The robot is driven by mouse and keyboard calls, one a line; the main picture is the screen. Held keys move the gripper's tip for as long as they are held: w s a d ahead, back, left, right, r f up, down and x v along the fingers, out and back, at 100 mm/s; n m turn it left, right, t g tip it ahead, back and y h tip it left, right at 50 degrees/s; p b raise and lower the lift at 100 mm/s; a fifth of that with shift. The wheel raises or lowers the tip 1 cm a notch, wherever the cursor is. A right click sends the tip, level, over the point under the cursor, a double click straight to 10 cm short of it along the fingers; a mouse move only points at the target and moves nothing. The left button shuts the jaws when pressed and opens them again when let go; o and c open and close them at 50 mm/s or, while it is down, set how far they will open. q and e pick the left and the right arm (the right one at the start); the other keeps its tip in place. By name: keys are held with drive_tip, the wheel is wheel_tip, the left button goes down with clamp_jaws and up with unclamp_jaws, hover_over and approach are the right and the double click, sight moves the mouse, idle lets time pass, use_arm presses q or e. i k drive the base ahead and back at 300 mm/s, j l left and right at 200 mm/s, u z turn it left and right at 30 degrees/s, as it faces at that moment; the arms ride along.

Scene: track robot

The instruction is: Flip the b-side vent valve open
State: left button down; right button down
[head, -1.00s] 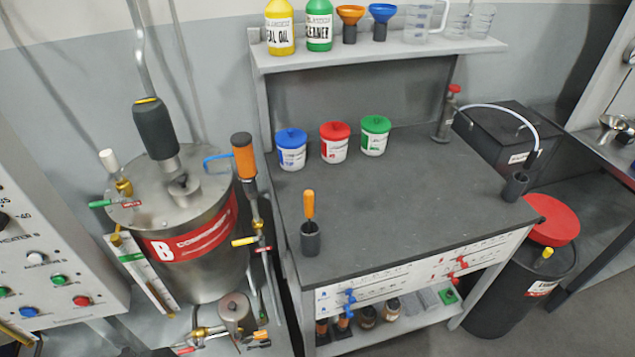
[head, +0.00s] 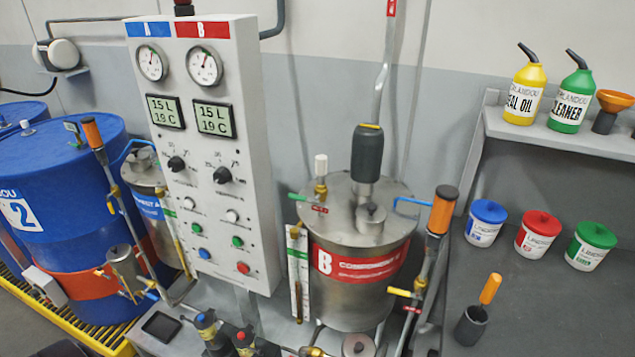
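The B tank (head: 362,285) is a steel drum with a red band marked B, right of the control panel. On its lid at the left stands a brass fitting (head: 321,190) with a white cap (head: 321,164). A green lever (head: 299,197) sticks out to the left from this fitting, roughly level. A small red tag (head: 319,209) hangs below it; its text is too small to read. This looks like the B-side vent valve, but I cannot confirm it from the label. Neither of my grippers is in view.
The control panel (head: 205,150) stands close to the left of the tank. A dark grey cylinder (head: 367,152) on a pipe rises above the lid. An orange-handled fitting (head: 443,208) with a yellow lever (head: 399,292) is at the tank's right. The workbench (head: 540,310) is further right.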

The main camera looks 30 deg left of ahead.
sight(292, 196)
drive_tip(key=u, duration=1.1)
drive_tip(key=j, duration=0.15)
